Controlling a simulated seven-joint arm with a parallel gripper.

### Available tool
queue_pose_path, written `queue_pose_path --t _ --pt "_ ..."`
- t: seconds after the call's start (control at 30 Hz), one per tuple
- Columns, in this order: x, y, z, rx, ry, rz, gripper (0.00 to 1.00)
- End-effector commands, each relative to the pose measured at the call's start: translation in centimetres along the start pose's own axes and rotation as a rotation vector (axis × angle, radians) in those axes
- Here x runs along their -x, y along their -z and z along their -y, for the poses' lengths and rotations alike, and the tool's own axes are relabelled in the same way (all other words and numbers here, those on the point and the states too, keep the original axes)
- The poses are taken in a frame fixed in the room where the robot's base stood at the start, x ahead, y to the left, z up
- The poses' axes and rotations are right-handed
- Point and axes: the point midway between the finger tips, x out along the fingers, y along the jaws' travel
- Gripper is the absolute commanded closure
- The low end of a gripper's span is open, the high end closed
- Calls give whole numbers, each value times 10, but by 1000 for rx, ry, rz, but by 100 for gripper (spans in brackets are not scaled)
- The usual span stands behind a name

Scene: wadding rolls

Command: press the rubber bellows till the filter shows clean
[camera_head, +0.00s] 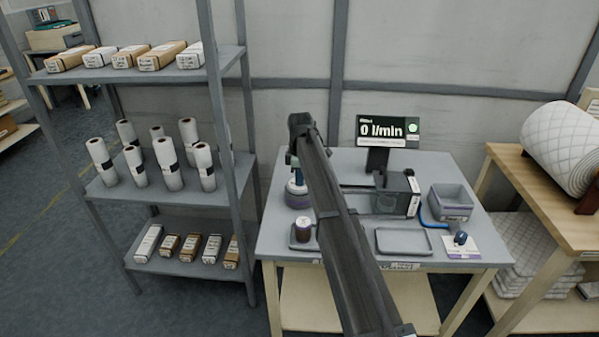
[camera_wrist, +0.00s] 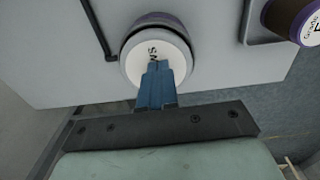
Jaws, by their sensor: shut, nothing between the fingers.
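The rubber bellows (camera_head: 298,200) stands at the left of the grey bench, a dark purplish round body with a pale top. In the wrist view its white lettered top (camera_wrist: 135,62) lies under my fingertips. My gripper (camera_wrist: 158,72) is shut, its blue fingers together and empty, overlapping the near right part of that top. I cannot tell whether they touch it. In the head view my arm hides much of my gripper (camera_head: 292,160) and the bench middle. A display (camera_head: 387,131) reads 0 l/min with a green mark. I cannot make out the filter itself.
A dark spool (camera_head: 303,229) sits on a small tray right of the bellows in the wrist view. A dark boxy unit (camera_head: 408,190), an empty tray (camera_head: 403,241) and a grey bin (camera_head: 451,199) stand further right. A shelf (camera_head: 215,62) flanks the bench.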

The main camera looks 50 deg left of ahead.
Motion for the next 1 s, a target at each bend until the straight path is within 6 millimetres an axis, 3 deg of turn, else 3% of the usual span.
queue_pose_path --t 0.3,0.47,1.0 --pt "-6 -1 1 -1 6 3 100" --pt "1 -1 1 -1 5 3 100" --pt "101 0 0 0 -3 0 100"
